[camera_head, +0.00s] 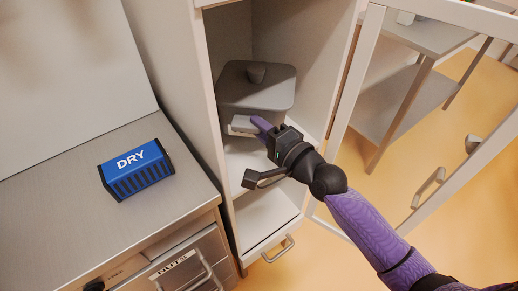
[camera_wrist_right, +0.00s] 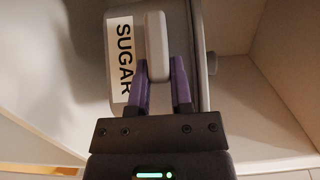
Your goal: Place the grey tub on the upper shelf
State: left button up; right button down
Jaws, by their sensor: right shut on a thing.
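The grey tub (camera_head: 235,92) is inside the tall open cabinet, at the height of the upper shelf (camera_head: 308,118). It has a flat lid with a round knob and looks upright. I cannot tell whether its base touches the shelf. In the right wrist view the tub (camera_wrist_right: 185,35) shows a white "SUGAR" label and a pale handle (camera_wrist_right: 157,45). My right gripper (camera_head: 260,123) reaches in from the front right. Its purple fingers, also in the wrist view (camera_wrist_right: 162,75), are shut on the handle. My left gripper is not in view.
The cabinet's side wall (camera_head: 209,100) stands close left of the tub. The glazed door (camera_head: 352,95) is swung open at the right. A lower compartment (camera_head: 265,215) is empty. A blue "DRY" box (camera_head: 137,170) lies on the counter (camera_head: 60,190) at left.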

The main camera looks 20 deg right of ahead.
notch_tip(320, 180, down, 7)
jog(key=b, duration=0.4)
jog(key=shift+w+b, duration=0.1)
jog(key=shift+b, duration=0.25)
jog(key=shift+r+p, duration=0.3)
jog(key=shift+r, duration=0.05)
jog(key=c, duration=1)
grip_release()
jog(key=shift+f, duration=0.2)
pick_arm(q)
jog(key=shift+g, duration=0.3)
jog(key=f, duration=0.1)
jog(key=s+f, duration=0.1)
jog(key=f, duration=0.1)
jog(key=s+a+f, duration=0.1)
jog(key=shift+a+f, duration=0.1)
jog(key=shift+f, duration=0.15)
pick_arm(e)
jog(key=o, duration=0.5)
jog(key=shift+c, duration=0.2)
jog(key=shift+r, duration=0.1)
